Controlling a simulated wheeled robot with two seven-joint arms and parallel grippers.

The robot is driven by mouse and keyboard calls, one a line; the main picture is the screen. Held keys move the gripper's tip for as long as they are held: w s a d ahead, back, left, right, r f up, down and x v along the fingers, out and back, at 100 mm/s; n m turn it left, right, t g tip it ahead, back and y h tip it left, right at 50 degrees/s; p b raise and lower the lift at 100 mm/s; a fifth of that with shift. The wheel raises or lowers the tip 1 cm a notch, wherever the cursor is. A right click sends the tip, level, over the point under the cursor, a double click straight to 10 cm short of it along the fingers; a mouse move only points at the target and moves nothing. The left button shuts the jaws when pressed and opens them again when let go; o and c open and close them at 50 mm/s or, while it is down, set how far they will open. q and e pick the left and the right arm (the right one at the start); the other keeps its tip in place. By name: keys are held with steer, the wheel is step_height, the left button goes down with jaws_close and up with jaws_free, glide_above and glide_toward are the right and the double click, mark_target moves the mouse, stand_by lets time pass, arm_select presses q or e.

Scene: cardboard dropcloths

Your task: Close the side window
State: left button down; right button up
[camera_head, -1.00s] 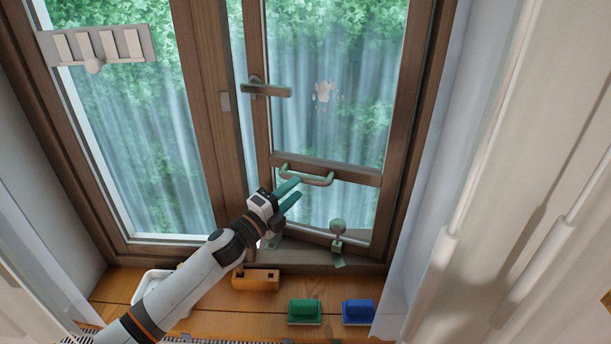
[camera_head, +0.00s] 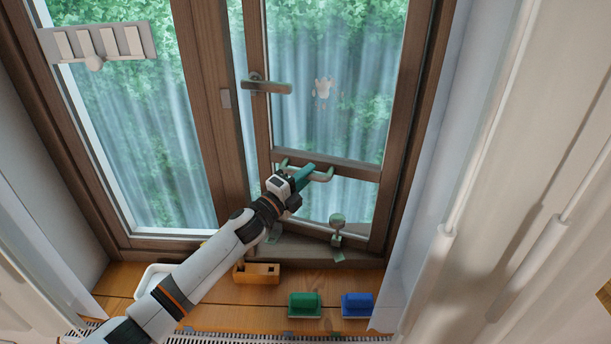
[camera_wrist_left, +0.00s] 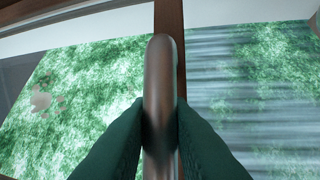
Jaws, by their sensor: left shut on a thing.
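The side window (camera_head: 325,158) is the brown-framed sash on the right, standing ajar. A gap shows between its left edge and the middle post (camera_head: 205,110). In the left wrist view the handle (camera_wrist_left: 160,75) runs upright between the two dark green fingers. A lever handle (camera_head: 268,87) sits higher on the sash's left side. My right gripper is not in view.
A knobbed green fitting (camera_head: 337,228) stands at the sash's bottom. On the wooden sill lie a yellow-brown block (camera_head: 257,274), a green block (camera_head: 305,305), a blue block (camera_head: 358,306) and a white tray (camera_head: 152,280). A pale curtain (camera_head: 430,190) hangs at the right.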

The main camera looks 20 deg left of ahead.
arm_select(q)
steer(key=shift+s, duration=0.1)
steer(key=shift+s+d+f+y, duration=0.1)
steer(key=shift+s+d+y, duration=0.15)
steer(key=shift+s+y, duration=0.05)
steer(key=s+d+n+y, duration=0.1)
steer(key=s+d+n+t+y+b, duration=0.1)
steer(key=s+y, duration=0.1)
steer(key=s+d+n+y, duration=0.1)
steer(key=s+y, duration=0.1)
steer(key=shift+s+t, duration=0.25)
steer(key=shift+t, duration=0.05)
steer(key=c, duration=1.3)
jaws_free()
steer(key=shift+c, duration=0.2)
steer(key=b+v, duration=0.3)
steer(key=v, duration=0.9)
steer(key=shift+n, duration=0.3)
